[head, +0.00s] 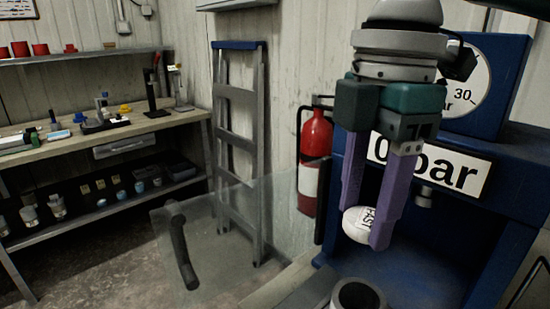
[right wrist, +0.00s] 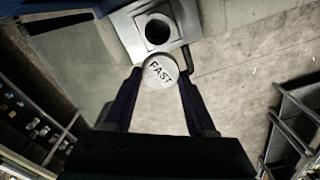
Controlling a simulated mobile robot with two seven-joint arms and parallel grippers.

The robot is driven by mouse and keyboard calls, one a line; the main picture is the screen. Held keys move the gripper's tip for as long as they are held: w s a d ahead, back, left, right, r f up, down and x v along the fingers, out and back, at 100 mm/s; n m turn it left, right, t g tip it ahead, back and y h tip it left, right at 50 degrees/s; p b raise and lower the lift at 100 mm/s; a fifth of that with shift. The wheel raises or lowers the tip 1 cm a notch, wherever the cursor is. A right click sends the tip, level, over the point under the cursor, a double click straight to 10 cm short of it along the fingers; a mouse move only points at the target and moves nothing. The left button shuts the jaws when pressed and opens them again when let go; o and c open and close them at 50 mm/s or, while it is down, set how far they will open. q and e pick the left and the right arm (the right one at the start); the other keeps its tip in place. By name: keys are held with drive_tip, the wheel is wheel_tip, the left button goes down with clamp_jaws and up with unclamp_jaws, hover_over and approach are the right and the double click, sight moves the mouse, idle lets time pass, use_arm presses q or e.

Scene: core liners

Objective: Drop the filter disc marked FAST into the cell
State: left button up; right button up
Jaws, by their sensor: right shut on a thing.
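The filter disc (head: 355,223) is white and round, held between the purple fingers of my right gripper (head: 366,227). In the right wrist view the disc (right wrist: 160,72) faces the camera and reads FAST; the fingers of my right gripper (right wrist: 159,84) close on its two sides. The cell (head: 345,290) is a grey cylinder with a dark round opening, at the bottom edge of the head view, below the disc. In the right wrist view the cell's opening (right wrist: 158,31) shows just beyond the disc, which is apart from it. My left gripper is out of view.
A blue press (head: 350,185) with a gauge and a "0 bar" sign stands close behind my right gripper. A clear panel (head: 225,245) with a black handle (head: 180,250) stands left of the cell. A ladder, fire extinguisher (head: 316,135) and workbench (head: 60,155) are farther back.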

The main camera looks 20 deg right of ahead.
drive_tip(key=f+n+b, duration=0.2)
drive_tip(key=f+n, duration=0.2)
drive_tip(key=d+f+n+b, duration=0.1)
drive_tip(key=f+n+b, duration=0.1)
drive_tip(key=f+n, duration=0.2)
drive_tip(key=d+f+n+b, duration=0.1)
drive_tip(key=f+n+b, duration=0.1)
drive_tip(key=f+n, duration=0.2)
drive_tip(key=shift+d+f+n, duration=0.2)
drive_tip(key=shift+f+n, duration=0.05)
drive_tip(key=shift+n, duration=0.95)
drive_tip(key=o, duration=1.4)
drive_tip(key=shift+r, duration=0.15)
wheel_tip(320, 180, up, 10)
drive_tip(key=shift+f+p, duration=0.1)
drive_tip(key=shift+p, duration=0.2)
